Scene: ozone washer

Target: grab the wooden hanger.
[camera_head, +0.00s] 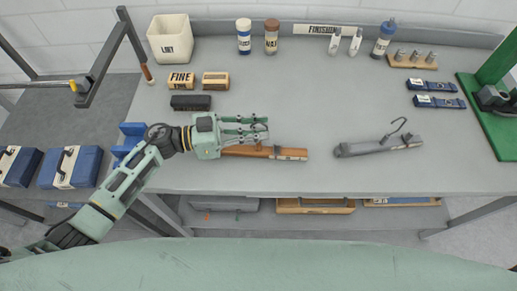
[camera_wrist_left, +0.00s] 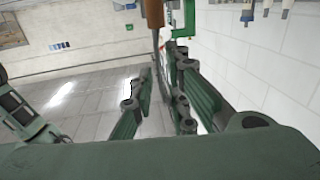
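The wooden hanger (camera_head: 262,152) is brown with a pale label near its right end and lies flat on the grey workbench. My left gripper (camera_head: 266,130) is over its left part and hides some of it, including most of its hook. In the left wrist view, the fingers of my left gripper (camera_wrist_left: 163,65) stand apart with a gap between them. A brown bar, apparently the wooden hanger (camera_wrist_left: 154,12), shows at the top by the fingertips. I cannot tell if they touch it. My right gripper is in neither view.
A grey hanger (camera_head: 380,146) with a raised hook lies to the right on the workbench (camera_head: 320,105). Small boxes (camera_head: 182,79), a white bin (camera_head: 170,38) and bottles (camera_head: 244,37) stand toward the back. A green stand (camera_head: 490,115) is at the right edge. Blue cases (camera_head: 70,167) sit at left.

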